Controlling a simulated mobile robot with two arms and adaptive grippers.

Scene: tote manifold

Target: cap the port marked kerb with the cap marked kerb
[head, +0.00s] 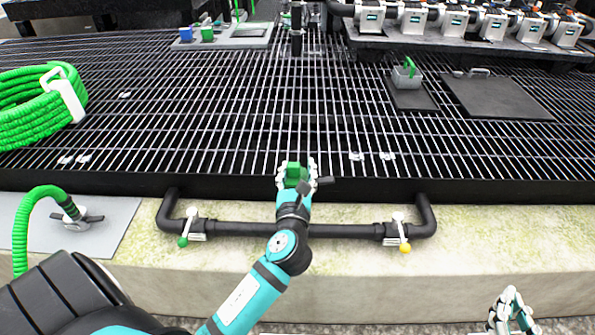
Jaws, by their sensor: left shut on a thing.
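My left gripper (297,177) is shut on a green cap (293,171), held above the front edge of the grating near the middle of the black pipe. A black manifold pipe (345,231) runs along the pale stone ledge. Its middle is hidden behind my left arm. A branch with a green-handled valve (190,228) is on the left, and one with a yellow-handled valve (399,230) is on the right. No kerb marking is readable on cap or ports. My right gripper (511,304) is low at the right, away from the pipe; its opening is unclear.
A blue block (186,33) and a green block (207,34) stand on a grey plate at the back left. A green hose coil (38,108) lies at left. A hose fitting (75,216) sits on a grey plate. Dark plates (497,98) lie on the grating at right.

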